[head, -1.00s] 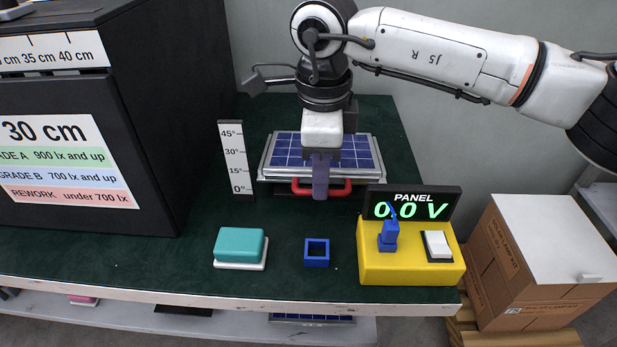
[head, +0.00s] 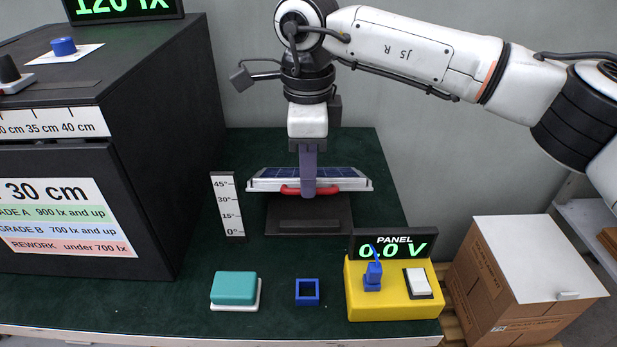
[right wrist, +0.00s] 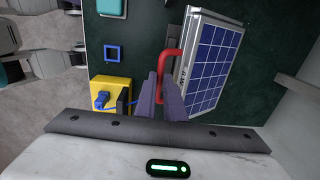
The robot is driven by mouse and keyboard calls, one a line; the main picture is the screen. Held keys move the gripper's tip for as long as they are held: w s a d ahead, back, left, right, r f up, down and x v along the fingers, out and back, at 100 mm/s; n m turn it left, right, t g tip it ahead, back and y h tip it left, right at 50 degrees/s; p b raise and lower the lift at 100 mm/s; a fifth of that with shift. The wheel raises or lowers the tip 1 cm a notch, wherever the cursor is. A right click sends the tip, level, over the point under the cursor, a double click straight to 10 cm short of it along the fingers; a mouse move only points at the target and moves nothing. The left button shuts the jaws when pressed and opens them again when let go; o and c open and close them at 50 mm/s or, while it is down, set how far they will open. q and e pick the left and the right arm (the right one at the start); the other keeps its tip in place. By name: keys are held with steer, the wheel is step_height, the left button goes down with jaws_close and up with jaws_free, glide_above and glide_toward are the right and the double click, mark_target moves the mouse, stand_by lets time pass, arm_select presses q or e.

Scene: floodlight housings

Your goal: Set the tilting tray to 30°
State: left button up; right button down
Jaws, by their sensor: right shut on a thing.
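The tilting tray (head: 262,185) is a pale metal frame holding a blue solar panel (head: 280,173), with a red handle (head: 345,187) on its front edge. The front edge is raised above a dark base (head: 308,219). My right gripper (head: 308,190) is shut on the red handle; in the right wrist view the fingers (right wrist: 163,95) reach the handle (right wrist: 171,64) beside the tilted panel (right wrist: 212,66). The upright angle scale (head: 228,207) stands left of the tray, marked 0° to 45°. In the head view, the tray's front edge lines up between its 30° and 45° marks. My left gripper is not in view.
A black cabinet (head: 160,130) stands close on the left. In front are a teal block (head: 233,288) on a white base, a blue square frame (head: 307,292) and a yellow box (head: 390,300) with a panel display (head: 394,245) reading 0.0 V. A carton (head: 530,290) stands at right.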

steer(key=shift+w+d+f, duration=0.1)
steer(key=shift+w+d, duration=0.1)
steer(key=shift+w, duration=0.35)
steer(key=c, duration=2)
jaws_free()
steer(key=shift+w+f, duration=0.1)
steer(key=shift+o, duration=0.8)
steer(key=shift+w+f, duration=0.1)
steer(key=shift+w, duration=0.1)
steer(key=shift+s, duration=0.1)
steer(key=shift+a, duration=0.1)
step_height(320, 180, up, 10)
steer(key=p, duration=0.1)
steer(key=shift+s+r, duration=0.25)
steer(key=shift+s, duration=0.1)
